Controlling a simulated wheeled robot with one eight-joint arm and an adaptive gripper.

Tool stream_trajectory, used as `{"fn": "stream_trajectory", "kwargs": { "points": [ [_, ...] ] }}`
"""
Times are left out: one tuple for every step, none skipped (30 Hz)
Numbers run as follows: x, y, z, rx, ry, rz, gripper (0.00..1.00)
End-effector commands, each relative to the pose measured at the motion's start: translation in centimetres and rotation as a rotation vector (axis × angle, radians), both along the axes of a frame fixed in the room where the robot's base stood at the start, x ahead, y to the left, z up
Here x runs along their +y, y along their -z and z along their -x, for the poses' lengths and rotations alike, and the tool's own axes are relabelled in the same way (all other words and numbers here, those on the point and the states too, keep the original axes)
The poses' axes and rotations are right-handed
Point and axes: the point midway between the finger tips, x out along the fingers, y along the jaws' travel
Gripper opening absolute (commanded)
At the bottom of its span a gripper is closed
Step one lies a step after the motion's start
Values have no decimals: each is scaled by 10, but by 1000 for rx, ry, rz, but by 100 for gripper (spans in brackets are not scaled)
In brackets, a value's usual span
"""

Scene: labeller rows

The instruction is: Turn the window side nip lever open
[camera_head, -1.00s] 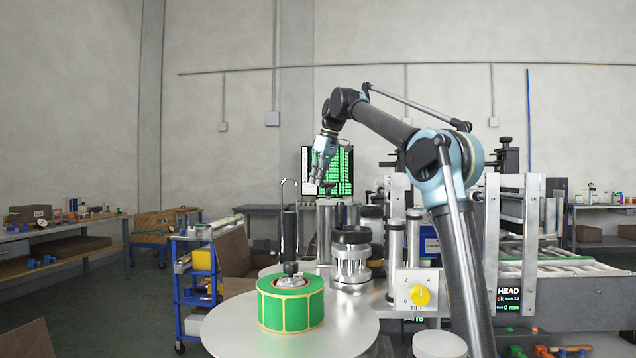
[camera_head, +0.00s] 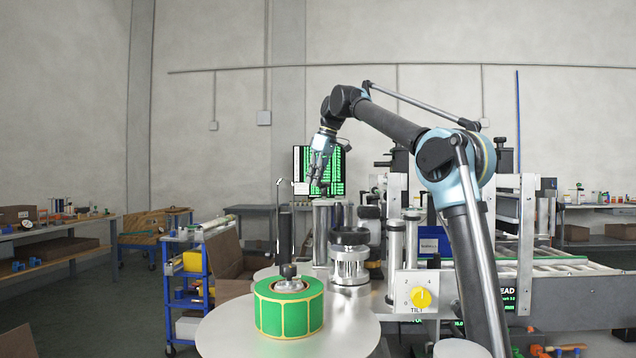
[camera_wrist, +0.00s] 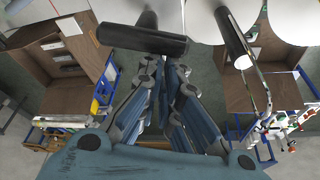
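My gripper (camera_head: 317,184) is raised above the labeller's rollers, pointing down, in front of the screen. In the wrist view its two blue-grey fingers (camera_wrist: 170,75) have a narrow gap between their tips, with nothing held. A black cylinder (camera_wrist: 142,42) lies just beyond the fingertips in that view, and a second dark cylinder (camera_wrist: 232,38) is to its right. I cannot tell whether the fingers touch anything. In the head view, upright metal rollers (camera_head: 320,232) stand below my gripper. I cannot surely pick out the window side nip lever or its position.
A green label roll (camera_head: 288,314) sits on a round metal disc (camera_head: 240,335) at the front. A blue cart (camera_head: 187,290) stands at the left.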

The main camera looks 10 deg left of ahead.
Motion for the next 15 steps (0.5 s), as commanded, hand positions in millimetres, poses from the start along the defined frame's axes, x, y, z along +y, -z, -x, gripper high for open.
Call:
{"fn": "stream_trajectory", "kwargs": {
  "points": [
    [-5, 1, 1, 6, 2, 11, 0],
    [-5, 1, 1, 6, 2, 11, 0],
    [-5, 1, 1, 6, 2, 12, 0],
    [-5, 1, 1, 6, 2, 12, 0],
    [-5, 1, 1, 6, 2, 13, 0],
    [-5, 1, 1, 5, 3, 13, 0],
    [-5, 1, 1, 5, 3, 13, 0],
    [-4, 1, 1, 5, 3, 13, 0],
    [-2, 2, 0, 5, 3, 13, 0],
    [0, 2, 0, 5, 3, 12, 0],
    [3, 3, -1, 4, 3, 12, 0],
    [7, 3, -2, 4, 2, 11, 0],
    [12, 4, -3, 3, 2, 10, 0],
    [16, 5, -4, 3, 2, 10, 0],
    [23, 6, -6, 3, 3, 8, 0]
  ]
}}
